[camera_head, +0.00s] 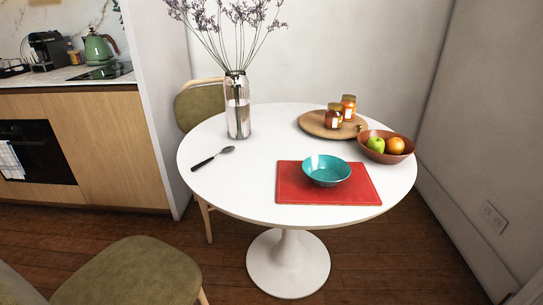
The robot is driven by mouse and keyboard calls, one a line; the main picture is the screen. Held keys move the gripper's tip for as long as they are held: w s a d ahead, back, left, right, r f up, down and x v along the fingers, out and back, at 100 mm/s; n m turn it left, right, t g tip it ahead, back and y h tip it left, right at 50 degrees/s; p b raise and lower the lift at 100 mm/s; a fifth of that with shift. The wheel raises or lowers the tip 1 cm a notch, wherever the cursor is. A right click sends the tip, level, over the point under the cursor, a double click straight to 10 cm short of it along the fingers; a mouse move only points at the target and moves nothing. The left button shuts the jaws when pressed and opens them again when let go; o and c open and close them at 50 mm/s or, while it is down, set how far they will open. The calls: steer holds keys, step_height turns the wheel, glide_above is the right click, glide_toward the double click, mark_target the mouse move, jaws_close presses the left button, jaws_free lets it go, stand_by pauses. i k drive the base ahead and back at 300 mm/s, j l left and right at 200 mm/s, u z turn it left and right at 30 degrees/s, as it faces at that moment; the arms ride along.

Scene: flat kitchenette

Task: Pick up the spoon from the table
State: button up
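The spoon (212,158) lies on the left part of the round white table (245,190). It has a dark handle pointing to the lower left and a small bowl end toward the upper right. Nothing covers it, and bare tabletop surrounds it. My gripper does not show in the head camera view.
A glass vase (238,105) with tall dried stems stands behind the spoon. A teal bowl (326,170) sits on a red mat (290,190) to the right. A fruit bowl (387,155) and a wooden board (314,124) with jars are farther right. Chairs (135,275) flank the table's left side.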

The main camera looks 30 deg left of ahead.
mark_target(229, 148)
steer(key=u, duration=1.75)
